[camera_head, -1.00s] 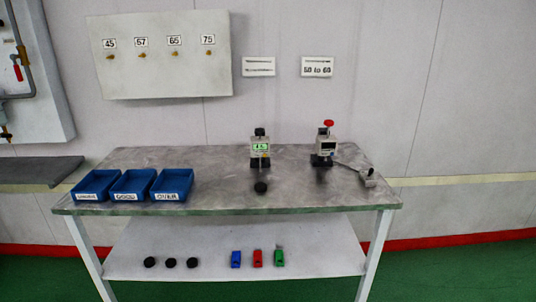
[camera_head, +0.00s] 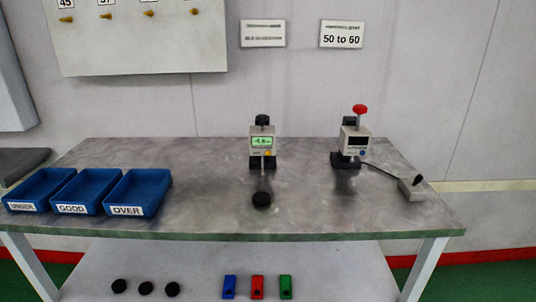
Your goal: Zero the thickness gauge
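Two gauge-like devices stand on the table. One, with a lit green display (camera_head: 262,142), a black top and a yellow button, stands at the middle back and looks like the thickness gauge. The other device (camera_head: 354,142) has a dark display, a red knob on top and a cable to a small grey block (camera_head: 411,190) on its right. A black disc (camera_head: 261,200) lies on the table in front of the lit gauge. The digits on the lit display are too small to read surely. Neither of my grippers is in view.
Blue bins marked UNDER (camera_head: 38,190), GOOD (camera_head: 84,191) and OVER (camera_head: 138,192) stand at the table's left. The lower shelf (camera_head: 200,275) holds black discs (camera_head: 145,288) and blue, red (camera_head: 257,287) and green blocks.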

